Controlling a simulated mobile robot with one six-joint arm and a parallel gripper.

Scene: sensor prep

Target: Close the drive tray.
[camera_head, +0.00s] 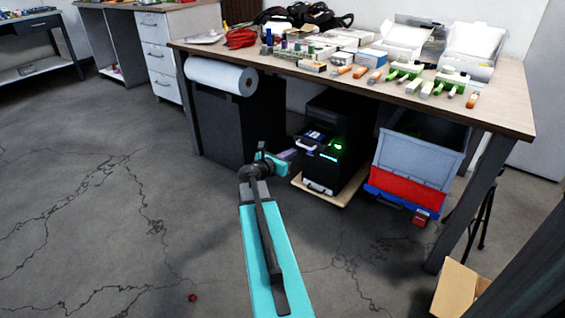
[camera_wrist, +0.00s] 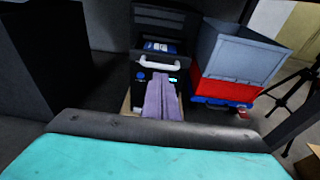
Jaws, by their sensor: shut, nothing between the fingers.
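The drive tray (camera_head: 316,136) sticks out of the front of a black computer tower (camera_head: 345,115) under the workbench. In the wrist view the tray has a white handle (camera_wrist: 157,64) across its front, and a blue and white item (camera_wrist: 160,46) shows behind the handle. My gripper (camera_head: 291,155) is in front of the tower, to the left of the tray in the head view. In the wrist view its purple fingers (camera_wrist: 161,82) are together and empty, just below the handle in the picture. I cannot tell whether they touch the tray.
The tower stands on a low wooden board (camera_head: 322,192). A grey bin (camera_head: 418,152) on a red one (camera_head: 408,192) stands to the right, and a black cabinet (camera_head: 235,125) to the left. The workbench top (camera_head: 510,105) is overhead. Open floor lies in front.

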